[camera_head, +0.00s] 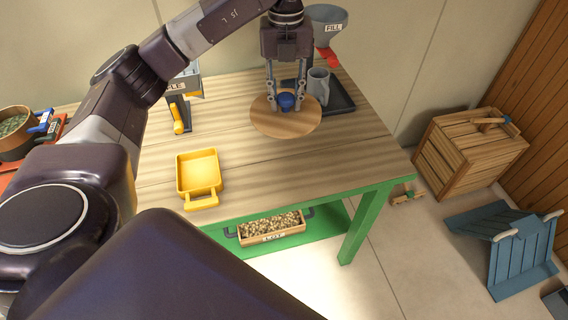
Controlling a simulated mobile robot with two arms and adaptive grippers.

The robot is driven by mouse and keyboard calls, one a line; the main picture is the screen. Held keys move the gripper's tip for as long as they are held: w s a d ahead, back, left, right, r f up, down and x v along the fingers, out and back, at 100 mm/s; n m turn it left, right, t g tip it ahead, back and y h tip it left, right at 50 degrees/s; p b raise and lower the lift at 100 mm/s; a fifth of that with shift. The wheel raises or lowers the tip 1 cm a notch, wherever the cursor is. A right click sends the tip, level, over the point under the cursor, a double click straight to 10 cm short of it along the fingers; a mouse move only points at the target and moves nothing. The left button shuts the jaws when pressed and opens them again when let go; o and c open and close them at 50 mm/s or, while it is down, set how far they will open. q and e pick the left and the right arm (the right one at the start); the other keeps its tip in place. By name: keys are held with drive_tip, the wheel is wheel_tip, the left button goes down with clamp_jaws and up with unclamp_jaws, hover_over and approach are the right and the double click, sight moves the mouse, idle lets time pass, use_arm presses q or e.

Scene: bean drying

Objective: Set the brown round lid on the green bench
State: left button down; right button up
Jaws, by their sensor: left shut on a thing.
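The brown round lid (286,124) is a flat wooden disc with a blue knob in its middle. My left gripper (286,100) points down over it and is shut on the blue knob. The lid is over the right part of the green bench, which has a wooden top (240,152) and green legs. I cannot tell whether the lid touches the top or hangs just above it. My right gripper is not in view.
A grey mug (319,86) on a dark tray (341,97) stands close behind the lid. A yellow pan (199,174) lies left on the bench top. A grey funnel marked FILL (327,18) is behind. A wooden crate (468,150) and blue slatted piece (520,255) are on the floor.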

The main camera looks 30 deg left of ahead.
use_arm(q)
drive_tip(key=shift+a+n, duration=0.2)
drive_tip(key=shift+n, duration=0.3)
drive_tip(key=shift+f, duration=0.2)
drive_tip(key=shift+n, duration=0.3)
wheel_tip(320, 180, down, 19)
drive_tip(key=shift+f+p, duration=0.2)
drive_tip(key=shift+p, duration=0.75)
drive_tip(key=shift+f, duration=0.15)
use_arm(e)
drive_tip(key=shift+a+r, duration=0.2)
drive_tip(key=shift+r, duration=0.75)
use_arm(q)
drive_tip(key=shift+f, duration=0.2)
drive_tip(key=c, duration=1.5)
unclamp_jaws()
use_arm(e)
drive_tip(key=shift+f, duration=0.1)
